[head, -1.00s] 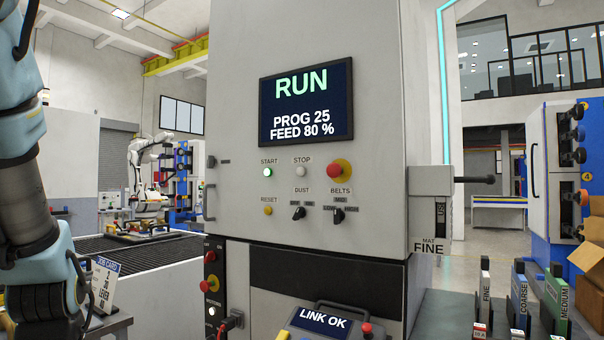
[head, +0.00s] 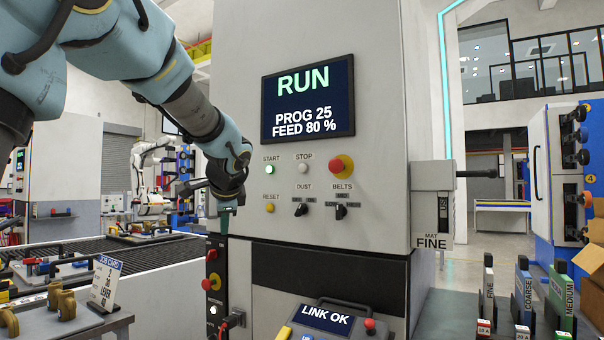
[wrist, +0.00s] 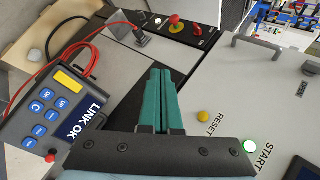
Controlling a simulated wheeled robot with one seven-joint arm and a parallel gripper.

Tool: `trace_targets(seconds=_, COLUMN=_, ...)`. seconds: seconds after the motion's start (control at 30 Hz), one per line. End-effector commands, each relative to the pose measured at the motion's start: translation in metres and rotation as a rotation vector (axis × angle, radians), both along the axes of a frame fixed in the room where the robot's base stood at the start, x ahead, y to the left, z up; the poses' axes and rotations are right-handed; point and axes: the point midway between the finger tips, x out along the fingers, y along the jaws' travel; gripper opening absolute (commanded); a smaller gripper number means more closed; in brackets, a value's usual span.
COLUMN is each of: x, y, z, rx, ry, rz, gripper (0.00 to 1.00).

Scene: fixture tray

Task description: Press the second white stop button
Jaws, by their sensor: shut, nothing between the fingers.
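A small white button (head: 213,309) sits low on the dark side strip, below a red knob. My gripper (head: 225,222) is at the panel's left edge, left of and below STOP and apart from it. In the wrist view its teal fingers (wrist: 163,85) are together and empty. That view shows START (wrist: 250,146) and yellow RESET (wrist: 203,116); STOP is out of frame.
The screen (head: 307,98) reads RUN, PROG 25, FEED 80 %. DUST (head: 300,209) and BELTS (head: 341,211) knobs stick out below the buttons. A pendant (head: 325,320) reading LINK OK stands below.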

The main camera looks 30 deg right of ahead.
Motion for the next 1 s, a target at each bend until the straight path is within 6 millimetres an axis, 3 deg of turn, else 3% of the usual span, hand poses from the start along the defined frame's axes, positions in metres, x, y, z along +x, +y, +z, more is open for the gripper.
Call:
trace_targets(seconds=0.03, x=-0.003, y=-0.027, z=0.023, rx=0.032, ry=-0.064, rz=-0.078, gripper=0.0)
trace_targets(seconds=0.2, x=-0.016, y=-0.087, z=0.092, rx=0.143, ry=-0.254, rz=-0.26, gripper=0.0)
trace_targets(seconds=0.4, x=-0.032, y=-0.12, z=0.137, rx=0.211, ry=-0.377, rz=-0.354, gripper=0.0)
trace_targets(seconds=0.53, x=-0.035, y=-0.125, z=0.146, rx=0.224, ry=-0.402, rz=-0.371, gripper=0.0)
trace_targets(seconds=1.0, x=-0.031, y=-0.132, z=0.147, rx=0.226, ry=-0.4, rz=-0.371, gripper=0.0)
